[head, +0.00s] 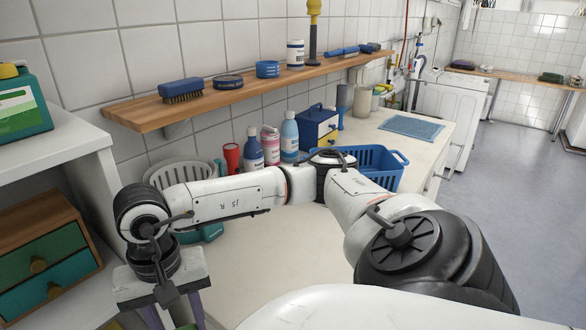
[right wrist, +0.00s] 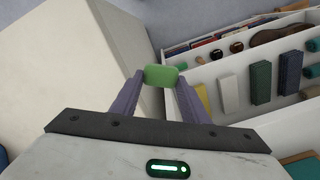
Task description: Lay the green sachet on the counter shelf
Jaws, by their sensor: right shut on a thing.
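The green sachet (right wrist: 161,75) is between the fingertips of my right gripper (right wrist: 160,84) in the right wrist view, and the jaws are shut on it. In the head view my right arm reaches across to the lower left, with the right gripper (head: 173,316) pointing down beside the counter's left end; I cannot make out the sachet clearly there. A wooden shelf (head: 230,101) runs along the tiled wall above the pale counter (head: 270,262). The gripper is lower than the shelf and apart from it. My left gripper is not in view.
The shelf holds a blue brush (head: 181,91), a dark tin (head: 228,82), a blue roll (head: 267,69) and a white jar (head: 295,54), with gaps between. Bottles and a blue basket (head: 372,166) stand on the counter. A white rack (right wrist: 225,68) holds upright blocks.

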